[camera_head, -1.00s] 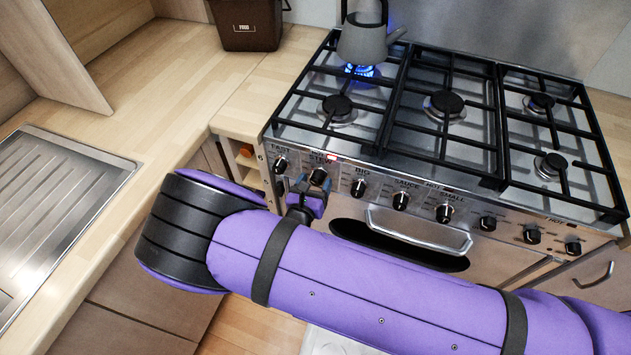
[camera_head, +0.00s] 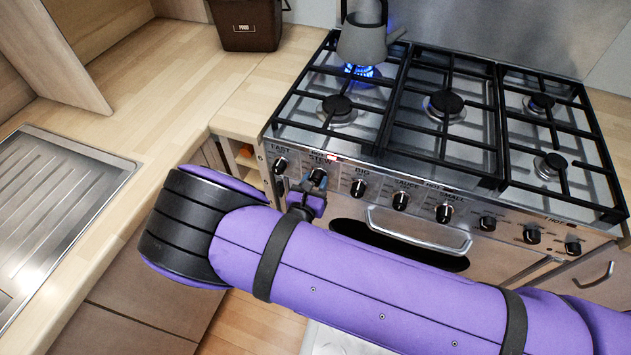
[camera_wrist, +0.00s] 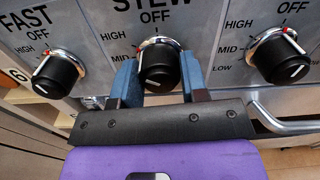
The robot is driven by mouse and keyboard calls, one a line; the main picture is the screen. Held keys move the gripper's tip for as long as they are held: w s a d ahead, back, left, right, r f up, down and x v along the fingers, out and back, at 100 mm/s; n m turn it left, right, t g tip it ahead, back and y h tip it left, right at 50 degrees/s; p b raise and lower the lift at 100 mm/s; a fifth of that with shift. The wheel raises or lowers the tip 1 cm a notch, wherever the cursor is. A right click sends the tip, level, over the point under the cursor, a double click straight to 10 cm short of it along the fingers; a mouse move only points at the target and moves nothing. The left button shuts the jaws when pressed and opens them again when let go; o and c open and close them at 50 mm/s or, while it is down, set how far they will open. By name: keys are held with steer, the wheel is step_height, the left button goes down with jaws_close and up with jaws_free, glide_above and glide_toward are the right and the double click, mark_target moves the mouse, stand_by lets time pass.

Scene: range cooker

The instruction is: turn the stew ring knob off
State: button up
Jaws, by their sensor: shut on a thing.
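The stew ring knob (camera_wrist: 159,66) is a black knob with a chrome collar on the cooker's front panel, under the labels STEW and OFF. In the head view the stew knob (camera_head: 317,176) is second from the left. My gripper (camera_wrist: 160,78) is shut on the knob, with one blue finger on each side of it. In the head view my gripper (camera_head: 304,186) is partly hidden behind my wrist. A pale line shows low on the knob's face; its exact setting is hard to read. A blue flame (camera_head: 361,71) burns under the grey kettle (camera_head: 361,42) at the back left.
The fast knob (camera_wrist: 55,74) is left of my gripper and the big knob (camera_wrist: 280,57) is right, both close by. An oven handle (camera_head: 418,231) sticks out below the panel. A dark food bin (camera_head: 248,24) stands on the counter, left of the cooker.

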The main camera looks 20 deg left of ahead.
steer(key=m, duration=0.5)
steer(key=shift+m, duration=0.4)
steer(key=m, duration=0.5)
steer(key=shift+f+m, duration=0.1)
steer(key=shift+m, duration=0.2)
steer(key=o, duration=0.9)
steer(key=s, duration=1)
steer(key=shift+s+a, duration=0.4)
